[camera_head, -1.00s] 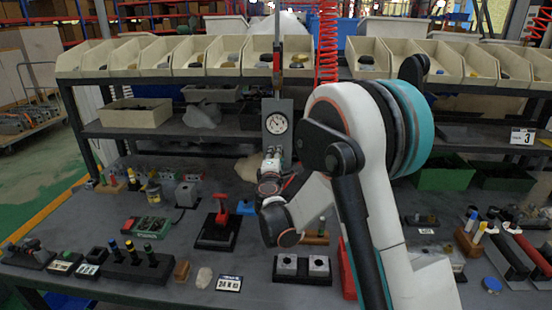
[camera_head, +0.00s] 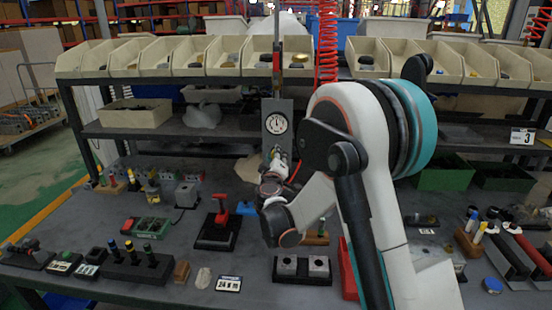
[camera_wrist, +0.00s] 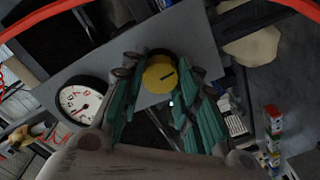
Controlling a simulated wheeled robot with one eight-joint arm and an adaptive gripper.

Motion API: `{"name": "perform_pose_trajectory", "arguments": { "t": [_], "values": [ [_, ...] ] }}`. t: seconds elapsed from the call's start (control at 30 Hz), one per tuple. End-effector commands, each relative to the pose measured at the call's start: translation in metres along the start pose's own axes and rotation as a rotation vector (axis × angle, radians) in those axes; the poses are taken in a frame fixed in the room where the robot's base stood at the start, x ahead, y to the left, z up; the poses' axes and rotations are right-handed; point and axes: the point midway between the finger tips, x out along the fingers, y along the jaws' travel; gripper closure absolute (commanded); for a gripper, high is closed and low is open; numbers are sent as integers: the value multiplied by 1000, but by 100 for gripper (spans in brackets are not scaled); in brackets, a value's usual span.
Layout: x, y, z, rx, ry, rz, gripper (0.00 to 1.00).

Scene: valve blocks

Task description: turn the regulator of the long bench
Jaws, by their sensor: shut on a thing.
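The regulator is a grey panel (camera_head: 288,108) that stands upright at the back of the long bench (camera_head: 130,215), with a round white pressure gauge (camera_head: 276,123) on it. In the wrist view the gauge (camera_wrist: 82,101) sits left of a yellow knob (camera_wrist: 160,72) with a dark mark line. My gripper (camera_wrist: 160,84) has its teal fingers on both sides of this knob and is shut on it. In the head view my gripper (camera_head: 278,156) is just below the gauge, and the knob is hidden there.
A red coiled hose (camera_head: 328,45) hangs right of the panel. A shelf with beige bins (camera_head: 222,58) runs above. A red-handled block (camera_head: 220,225) and a block with two grey cubes (camera_head: 302,270) stand on the bench near my arm.

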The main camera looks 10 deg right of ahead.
Motion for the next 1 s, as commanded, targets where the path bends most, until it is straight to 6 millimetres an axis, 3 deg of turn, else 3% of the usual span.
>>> {"name": "perform_pose_trajectory", "arguments": {
  "t": [0.33, 0.83, 0.87, 0.9, 0.93, 1.0],
  "values": [
    [0, 0, 1, 118, 1, 0, 95],
    [0, 0, 1, 132, 1, 0, 95],
    [0, 0, 1, 132, 1, 0, 64],
    [0, 0, 1, 132, 1, 0, 55],
    [0, 0, 1, 132, 1, 0, 50],
    [0, 0, 1, 131, 1, 0, 50]
  ]
}}
